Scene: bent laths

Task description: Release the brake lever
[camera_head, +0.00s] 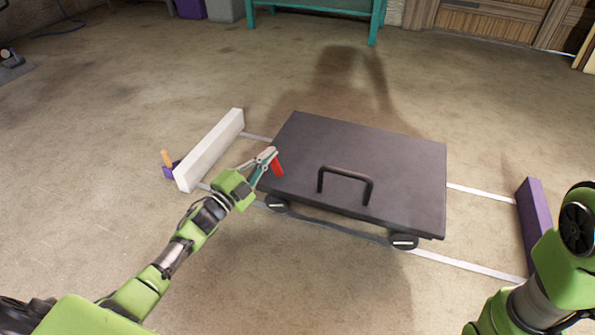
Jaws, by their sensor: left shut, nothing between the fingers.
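A dark flat cart (385,153) with a black handle (345,174) and small black wheels stands on two pale rails. A red lever (277,168), which looks like the brake lever, stands at the cart's left front part. My left gripper (271,153) is shut, with its tip right beside the top of the red lever. I cannot tell whether it touches the lever. The lever's lower end is partly hidden. My right arm shows at the lower right, but its gripper is out of view.
A white block (211,150) stands across the rails' left end, beside a purple piece with an orange peg (167,158). A purple block (534,212) stands at the right end. A teal bench (315,10) is at the back.

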